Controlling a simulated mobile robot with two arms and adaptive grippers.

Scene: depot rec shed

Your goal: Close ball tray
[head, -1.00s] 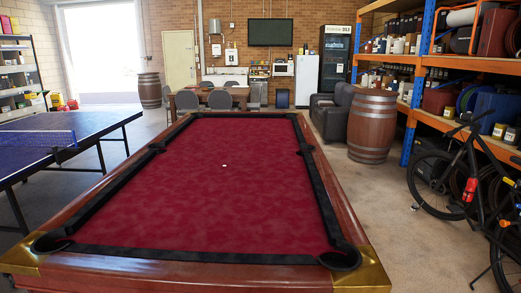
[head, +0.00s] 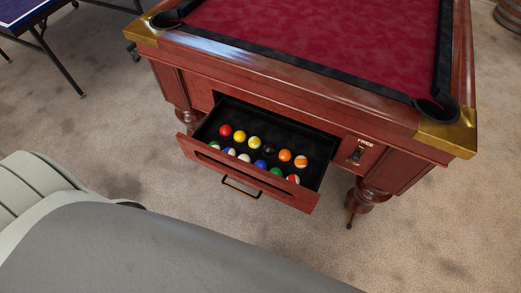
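The ball tray (head: 245,177) is a wooden drawer with a dark lining, pulled out from the near end of the pool table (head: 275,73). Several coloured balls (head: 254,142) lie inside it in rows, solid and striped. A dark bar handle (head: 240,187) sits on the middle of the tray's front panel. The table has a red cloth, dark cushions and brass corners. Neither of my grippers shows in the head view, so I cannot see whether they are open or shut.
A panel marked FREE (head: 359,151) is right of the tray. A turned table leg (head: 365,197) stands at the right. A blue table tennis table (head: 25,12) is at the upper left. Bare concrete floor (head: 430,215) lies to the right.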

